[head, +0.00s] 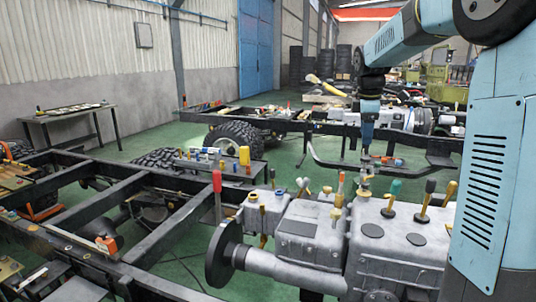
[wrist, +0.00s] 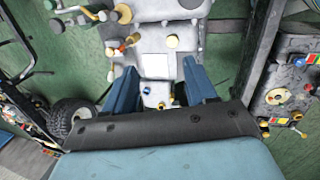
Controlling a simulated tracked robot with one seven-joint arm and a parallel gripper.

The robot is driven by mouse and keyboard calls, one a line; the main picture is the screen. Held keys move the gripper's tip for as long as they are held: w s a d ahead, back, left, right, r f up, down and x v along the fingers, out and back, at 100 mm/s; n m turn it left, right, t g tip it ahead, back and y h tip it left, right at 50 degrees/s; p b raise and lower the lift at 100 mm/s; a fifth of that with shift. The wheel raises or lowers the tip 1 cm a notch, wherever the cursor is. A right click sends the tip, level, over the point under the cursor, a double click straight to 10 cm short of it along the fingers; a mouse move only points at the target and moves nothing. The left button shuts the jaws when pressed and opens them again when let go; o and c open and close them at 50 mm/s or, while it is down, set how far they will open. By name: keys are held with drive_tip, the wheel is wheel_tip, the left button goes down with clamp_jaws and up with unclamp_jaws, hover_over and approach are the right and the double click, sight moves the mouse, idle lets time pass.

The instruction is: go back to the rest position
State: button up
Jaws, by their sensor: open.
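My gripper (head: 366,172) hangs from my blue arm, pointing down, over the back of a grey cast gearbox housing (head: 310,232). In the wrist view, my gripper's two blue fingers (wrist: 160,82) stand wide apart with nothing held between them. Grey casting (wrist: 160,12) with small brass and white fittings shows beyond and between the fingers. I cannot tell the exact gap between fingertips and casting.
Black chassis rails (head: 165,225) run at left. A side table (head: 75,113) stands by the wall. Green floor (head: 140,142) is partly clear.

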drive_tip(key=s+a+f+m+t, duration=0.1)
drive_tip(key=s+m, duration=0.6)
drive_tip(key=s, duration=1)
drive_tip(key=s+a+f+m+t+y, duration=0.1)
drive_tip(key=s+a+m, duration=0.4)
drive_tip(key=s, duration=1.2)
drive_tip(key=shift+s+f+m+t, duration=0.25)
drive_tip(key=shift+f+m+t, duration=0.45)
drive_tip(key=shift+f+m, duration=0.7)
drive_tip(key=shift+r, duration=0.1)
